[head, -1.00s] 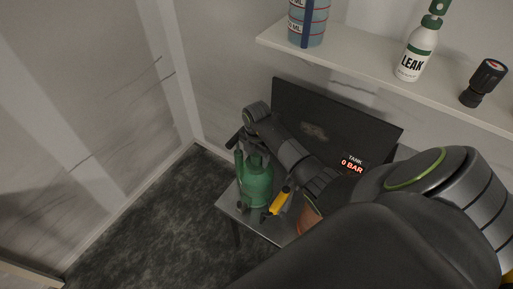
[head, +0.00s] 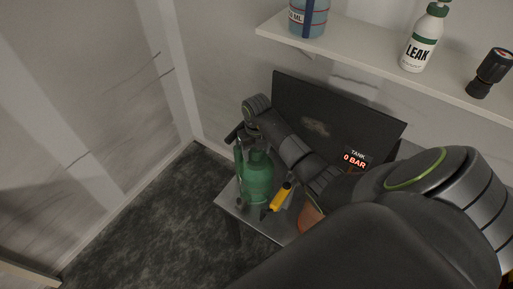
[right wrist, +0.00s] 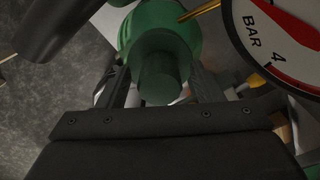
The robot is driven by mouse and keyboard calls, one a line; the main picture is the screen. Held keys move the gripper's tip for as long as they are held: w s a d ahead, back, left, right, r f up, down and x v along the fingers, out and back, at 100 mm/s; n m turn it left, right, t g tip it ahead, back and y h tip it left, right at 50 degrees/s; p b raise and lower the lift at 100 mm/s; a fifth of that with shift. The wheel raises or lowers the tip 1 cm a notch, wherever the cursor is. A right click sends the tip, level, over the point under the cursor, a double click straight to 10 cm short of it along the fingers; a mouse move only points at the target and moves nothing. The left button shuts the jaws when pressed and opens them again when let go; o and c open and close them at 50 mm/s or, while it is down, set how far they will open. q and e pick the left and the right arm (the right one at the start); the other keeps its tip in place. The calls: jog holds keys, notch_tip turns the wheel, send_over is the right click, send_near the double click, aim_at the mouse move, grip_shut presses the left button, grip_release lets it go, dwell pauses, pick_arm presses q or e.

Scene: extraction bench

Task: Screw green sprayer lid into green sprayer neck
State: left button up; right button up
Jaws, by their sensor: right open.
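The green sprayer (head: 257,182) stands upright on a small grey table in the head view. My right gripper (head: 246,142) is at its top, with the arm reaching in from the right. In the right wrist view, the open right gripper (right wrist: 161,88) has one finger on each side of a green cylindrical knob (right wrist: 160,78), which looks like the lid's top. Below it is the wider green sprayer body (right wrist: 150,18). Whether the fingers touch the knob, and how the lid sits in the neck, I cannot tell. My left gripper is not in view.
A yellow-handled tool (head: 281,197) lies beside the sprayer on the grey table (head: 262,221). A dark panel (head: 325,115) reading 0 BAR stands behind. A shelf (head: 385,72) holds a LEAK bottle (head: 419,48) and a black flashlight-like item (head: 490,72). A gauge (right wrist: 280,35) is close to the right gripper.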

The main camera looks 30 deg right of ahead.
jog(key=n+b, duration=0.1)
jog(key=n, duration=0.4)
jog(key=shift+f+n+b, duration=0.1)
jog(key=shift+n+b, duration=0.2)
jog(key=shift+b, duration=0.1)
jog(key=n+b, duration=0.2)
jog(key=n, duration=0.2)
jog(key=shift+n, duration=1.2)
